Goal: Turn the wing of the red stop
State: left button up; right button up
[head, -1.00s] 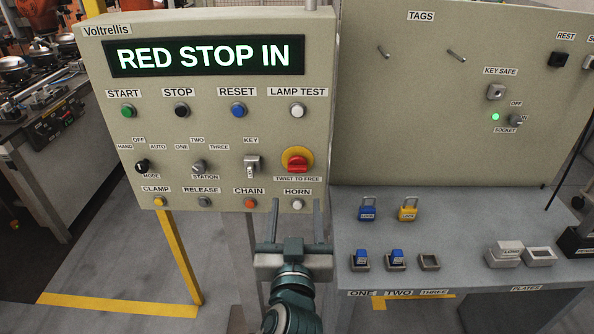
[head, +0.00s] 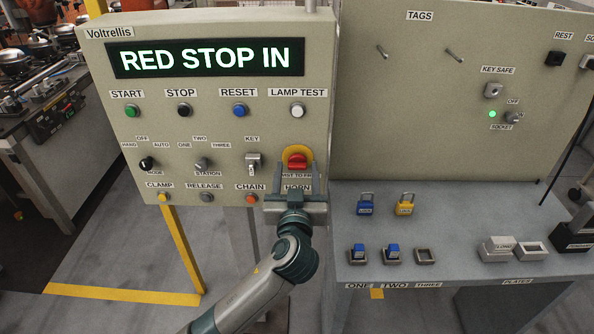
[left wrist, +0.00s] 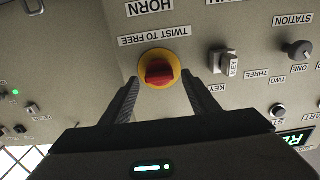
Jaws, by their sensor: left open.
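The red stop (head: 296,161) is a red winged knob on a yellow disc, on the right side of the control panel. It also shows in the left wrist view (left wrist: 158,72). The panel's display (head: 205,59) reads RED STOP IN. My left gripper (head: 297,172) is open and empty. Its two fingers point at the stop, one to each side of it in the picture, and no contact shows. The gripper covers part of the TWIST TO FREE and HORN labels and the horn button in the head view. My right gripper is not in view.
A key switch (head: 253,161) is left of the stop, and the orange chain button (head: 251,199) is below that. A grey shelf (head: 440,225) on the right holds blue and yellow padlocks. A tags board (head: 420,100) stands behind the shelf.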

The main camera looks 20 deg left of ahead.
pick_arm(q)
jog(key=c, duration=1.1)
jog(key=shift+o, duration=0.2)
jog(key=shift+m, duration=0.3)
jog(key=shift+d+r+m+p, duration=0.1)
jog(key=shift+m+p, duration=0.25)
jog(key=shift+m, duration=0.45)
jog(key=m+p, duration=0.2)
jog(key=m, duration=0.2)
jog(key=shift+m, duration=0.4)
